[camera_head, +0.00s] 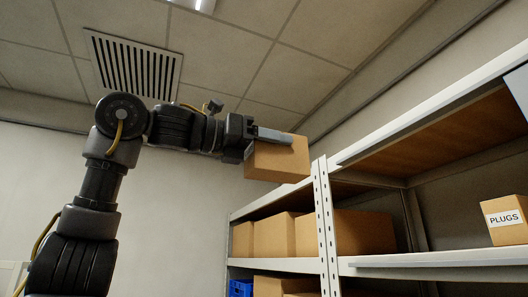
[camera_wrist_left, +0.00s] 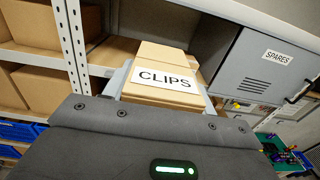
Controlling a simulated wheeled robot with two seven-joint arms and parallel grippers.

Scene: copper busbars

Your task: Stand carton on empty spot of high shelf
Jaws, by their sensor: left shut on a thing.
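My left gripper (camera_head: 272,136) is shut on a brown carton (camera_head: 278,162), held high in front of the shelving, near the upright post. In the left wrist view the carton (camera_wrist_left: 160,94) sits between the fingers, and a white label on it reads CLIPS. The high shelf (camera_head: 430,140) of the white rack shows from below with a brown underside, so its upper surface is hidden in the head view. A grey case (camera_head: 518,92) shows at its right end; in the wrist view the grey case (camera_wrist_left: 240,65) is labelled SPARES. My right gripper is in neither view.
The perforated white post (camera_head: 325,225) stands just below and right of the carton. A carton labelled PLUGS (camera_head: 505,220) stands on the lower shelf (camera_head: 430,262). Larger brown boxes (camera_head: 360,232) fill the left bay, with a blue bin (camera_head: 240,288) below.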

